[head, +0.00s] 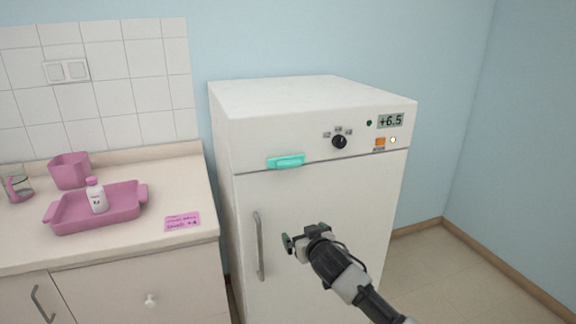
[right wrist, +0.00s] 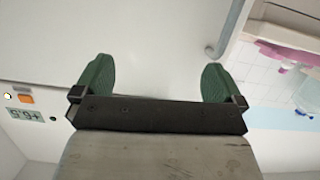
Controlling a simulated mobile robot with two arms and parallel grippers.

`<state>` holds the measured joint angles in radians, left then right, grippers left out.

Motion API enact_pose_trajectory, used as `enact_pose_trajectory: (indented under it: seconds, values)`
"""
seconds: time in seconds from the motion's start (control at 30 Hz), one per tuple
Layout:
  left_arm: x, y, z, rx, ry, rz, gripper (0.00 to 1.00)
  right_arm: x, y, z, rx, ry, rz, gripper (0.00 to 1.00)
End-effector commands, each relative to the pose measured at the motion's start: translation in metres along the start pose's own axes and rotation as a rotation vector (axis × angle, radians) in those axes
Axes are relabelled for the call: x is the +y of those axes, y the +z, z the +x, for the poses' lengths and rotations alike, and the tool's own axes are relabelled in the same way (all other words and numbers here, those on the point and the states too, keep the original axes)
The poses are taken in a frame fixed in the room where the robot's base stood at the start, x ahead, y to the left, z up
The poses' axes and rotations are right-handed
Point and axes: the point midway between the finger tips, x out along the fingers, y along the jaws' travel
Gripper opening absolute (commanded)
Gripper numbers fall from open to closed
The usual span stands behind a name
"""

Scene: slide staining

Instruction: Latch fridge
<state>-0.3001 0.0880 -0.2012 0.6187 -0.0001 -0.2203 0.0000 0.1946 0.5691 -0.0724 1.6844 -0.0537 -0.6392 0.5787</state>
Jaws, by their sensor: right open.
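The white fridge (head: 315,205) stands right of the counter, and its door looks shut. A teal latch (head: 287,161) lies across the seam between the door and the top panel, near the left side. A grey vertical door handle (head: 259,246) is on the door's left side; its end also shows in the right wrist view (right wrist: 213,52). My right gripper (head: 304,236) is in front of the door, right of the handle and below the latch. It is open and empty, with its green fingers (right wrist: 155,80) apart in the right wrist view. My left gripper is not in view.
The fridge's top panel has a black knob (head: 339,142), an orange switch (head: 380,142) and a display (head: 391,121) reading +6.5. The counter (head: 185,190) at left holds a pink tray (head: 125,207) with a white bottle (head: 97,197), a pink container (head: 70,171) and a pink note (head: 182,222).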

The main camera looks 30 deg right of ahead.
Motion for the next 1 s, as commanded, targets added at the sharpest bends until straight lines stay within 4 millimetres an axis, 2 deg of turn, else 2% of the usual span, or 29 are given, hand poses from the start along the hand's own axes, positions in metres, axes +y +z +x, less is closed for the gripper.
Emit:
enact_pose_trajectory:
  seconds: [0.03,0.1,0.2,0.23,0.33,0.47,0.8,1.0]
  values:
    - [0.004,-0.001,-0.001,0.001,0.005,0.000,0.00,0.002,-0.046,-0.010,0.077,0.000,0.013,1.00]
    - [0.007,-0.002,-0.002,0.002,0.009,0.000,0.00,0.003,-0.091,-0.025,0.155,-0.002,0.035,1.00]
    - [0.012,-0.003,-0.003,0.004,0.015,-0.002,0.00,0.003,-0.131,-0.042,0.229,-0.007,0.055,1.00]
    - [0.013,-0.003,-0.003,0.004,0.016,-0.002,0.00,0.003,-0.139,-0.045,0.242,-0.007,0.059,1.00]
    - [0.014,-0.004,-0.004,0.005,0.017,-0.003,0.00,0.003,-0.152,-0.050,0.266,-0.009,0.068,1.00]
    - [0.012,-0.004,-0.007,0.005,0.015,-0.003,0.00,0.003,-0.158,-0.039,0.269,-0.009,0.070,1.00]
    - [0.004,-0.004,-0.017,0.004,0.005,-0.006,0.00,0.003,-0.172,0.016,0.267,-0.008,0.070,1.00]
    - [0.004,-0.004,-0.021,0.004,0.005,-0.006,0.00,0.003,-0.178,0.040,0.266,-0.009,0.069,1.00]
